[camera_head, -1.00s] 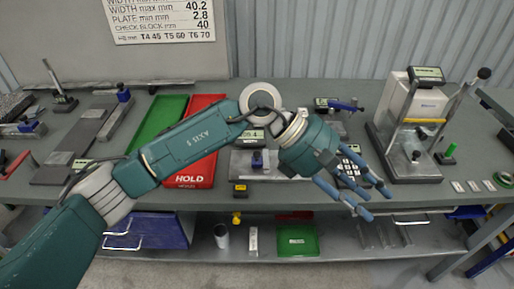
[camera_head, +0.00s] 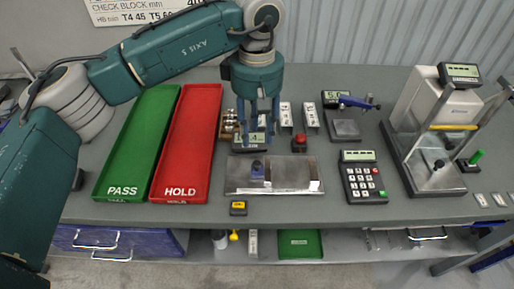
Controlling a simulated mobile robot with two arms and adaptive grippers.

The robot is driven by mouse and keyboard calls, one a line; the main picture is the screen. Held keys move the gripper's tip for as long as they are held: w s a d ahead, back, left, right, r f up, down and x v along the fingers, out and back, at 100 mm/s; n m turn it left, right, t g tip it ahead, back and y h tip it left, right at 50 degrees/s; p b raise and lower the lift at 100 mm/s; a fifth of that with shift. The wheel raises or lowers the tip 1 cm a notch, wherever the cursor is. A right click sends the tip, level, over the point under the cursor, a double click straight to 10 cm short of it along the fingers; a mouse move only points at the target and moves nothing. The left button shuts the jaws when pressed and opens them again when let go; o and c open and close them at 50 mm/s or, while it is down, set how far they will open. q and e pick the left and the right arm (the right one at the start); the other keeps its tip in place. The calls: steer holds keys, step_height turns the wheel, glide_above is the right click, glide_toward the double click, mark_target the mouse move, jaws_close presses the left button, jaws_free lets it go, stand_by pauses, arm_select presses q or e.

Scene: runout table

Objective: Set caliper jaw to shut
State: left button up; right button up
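A flat metal gauge plate (camera_head: 295,178) with a dark blue knob (camera_head: 257,170) on its top lies in the middle of the bench; this looks like the caliper, with a digital display (camera_head: 247,141) behind it. I cannot read the jaw gap. My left gripper (camera_head: 258,130) points down over the display, behind the knob. Its fingers are apart with the display showing between and behind them, and nothing is visibly held. The fingers partly hide the display. I cannot tell whether the fingertips touch it. My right gripper is not in view.
Green PASS tray (camera_head: 102,178) and red HOLD tray (camera_head: 160,178) lie left. A keypad (camera_head: 363,182), a small gauge with a blue handle (camera_head: 358,103) and a press-like stand (camera_head: 425,130) are right. A red button (camera_head: 299,143) and small blocks (camera_head: 310,118) are near the gripper.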

mark_target(257, 163)
arm_select(q)
steer(key=shift+s+f+p, duration=0.3)
steer(key=shift+f, duration=0.35)
steer(key=shift+s+f+p, duration=0.25)
steer(key=shift+s+f, duration=0.05)
steer(key=shift+f, duration=0.3)
step_height(257, 163, down, 4)
steer(key=shift+w+r+p, duration=0.15)
steer(key=shift+r+p, duration=0.1)
steer(key=shift+p, duration=0.25)
step_height(257, 163, down, 4)
steer(key=shift+w+r+p, duration=0.1)
steer(key=shift+r+p, duration=0.05)
steer(key=shift+p, duration=0.3)
jaws_close()
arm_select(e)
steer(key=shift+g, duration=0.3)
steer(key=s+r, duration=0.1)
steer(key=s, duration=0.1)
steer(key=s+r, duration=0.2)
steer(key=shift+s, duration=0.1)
